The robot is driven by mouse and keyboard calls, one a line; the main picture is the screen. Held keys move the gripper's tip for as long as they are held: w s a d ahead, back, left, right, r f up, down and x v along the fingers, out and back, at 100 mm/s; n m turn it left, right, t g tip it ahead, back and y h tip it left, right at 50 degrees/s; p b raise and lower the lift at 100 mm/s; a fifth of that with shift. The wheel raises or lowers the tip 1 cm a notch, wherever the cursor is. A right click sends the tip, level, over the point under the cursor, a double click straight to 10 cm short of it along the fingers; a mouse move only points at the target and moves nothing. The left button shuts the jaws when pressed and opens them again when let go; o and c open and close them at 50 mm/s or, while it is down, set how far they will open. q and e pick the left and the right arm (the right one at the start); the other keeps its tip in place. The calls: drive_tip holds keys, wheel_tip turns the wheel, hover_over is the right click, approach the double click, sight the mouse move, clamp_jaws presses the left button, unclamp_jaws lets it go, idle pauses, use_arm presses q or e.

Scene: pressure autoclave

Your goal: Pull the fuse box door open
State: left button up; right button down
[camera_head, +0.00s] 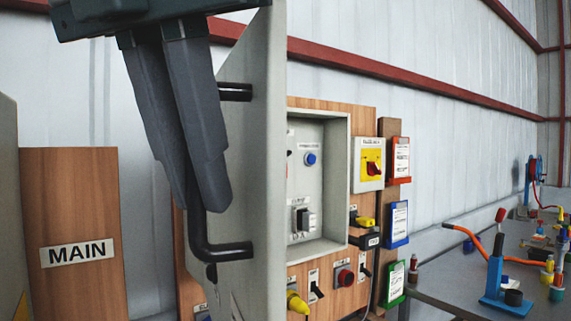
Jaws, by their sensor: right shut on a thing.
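The fuse box door (262,150) is a grey panel standing swung out from the box, seen nearly edge-on. Its black bar handle (222,252) shows at its lower bend and at an upper stub. My right gripper (198,202) comes down from the top left, with its two dark fingers shut on the handle, hiding the middle of the bar. The fuse box (340,180) is a grey recess on a wooden board. Its visible inside holds a blue button (310,159) and a black switch (303,219). The door hides its left part. My left gripper is not in view.
A wooden board with a MAIN label (77,251) stands at the left. A yellow-red rotary switch (370,164) and coloured tag holders (396,222) are right of the box. A grey bench (450,270) with tools, including a blue stand (494,280), lies at the right.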

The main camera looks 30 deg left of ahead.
drive_tip(key=shift+w+d+r, duration=0.15)
drive_tip(key=shift+w+r, duration=0.05)
drive_tip(key=c, duration=1.8)
unclamp_jaws()
drive_tip(key=shift+f, duration=0.15)
drive_tip(key=shift+s, duration=0.1)
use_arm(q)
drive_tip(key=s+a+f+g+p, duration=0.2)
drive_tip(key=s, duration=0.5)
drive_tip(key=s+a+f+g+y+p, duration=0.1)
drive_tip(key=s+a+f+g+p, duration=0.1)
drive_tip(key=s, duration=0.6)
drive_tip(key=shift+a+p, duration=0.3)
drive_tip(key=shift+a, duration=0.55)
use_arm(e)
drive_tip(key=v, duration=1.7)
drive_tip(key=shift+r, duration=0.25)
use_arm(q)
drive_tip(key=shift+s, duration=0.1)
